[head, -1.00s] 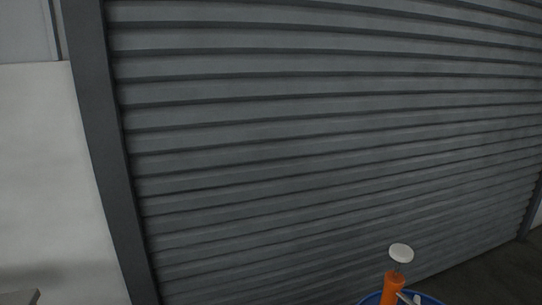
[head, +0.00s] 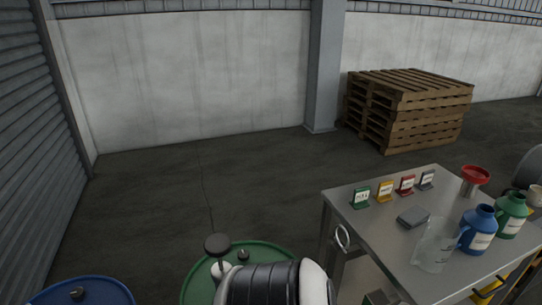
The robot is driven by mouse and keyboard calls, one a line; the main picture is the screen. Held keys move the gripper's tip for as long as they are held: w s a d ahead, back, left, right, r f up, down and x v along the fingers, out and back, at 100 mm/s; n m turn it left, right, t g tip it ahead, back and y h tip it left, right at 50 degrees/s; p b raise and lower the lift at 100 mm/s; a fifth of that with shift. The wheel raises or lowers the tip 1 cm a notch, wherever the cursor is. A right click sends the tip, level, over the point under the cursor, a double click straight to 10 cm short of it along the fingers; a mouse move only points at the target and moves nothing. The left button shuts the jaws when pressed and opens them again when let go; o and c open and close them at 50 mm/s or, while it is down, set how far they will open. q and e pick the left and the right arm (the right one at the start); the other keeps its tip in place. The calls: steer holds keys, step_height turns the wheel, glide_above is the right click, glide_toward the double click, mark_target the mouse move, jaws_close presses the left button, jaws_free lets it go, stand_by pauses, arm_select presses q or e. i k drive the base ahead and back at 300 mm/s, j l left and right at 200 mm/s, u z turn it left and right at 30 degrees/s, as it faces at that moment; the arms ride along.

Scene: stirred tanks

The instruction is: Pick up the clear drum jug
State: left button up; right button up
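A clear, see-through jug (head: 433,250) stands on the steel table (head: 385,225) near its front, at the right of the head view. It is left of a blue jug (head: 478,230) with a white label, and close to it. A green jug (head: 511,215) stands further right. Neither of my grippers is in view. A black and white rounded part at the bottom middle appears to be my own arm, well left of the clear jug.
Several coloured label stands (head: 385,192) and a dark grey flat block (head: 413,217) are on the table; a red funnel (head: 475,176) is behind. A green drum (head: 258,255) and a blue drum (head: 85,292) stand lower left. Stacked pallets (head: 405,110) are at the back. The middle floor is clear.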

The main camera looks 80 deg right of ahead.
mark_target(440, 236)
steer(key=z, duration=3.95)
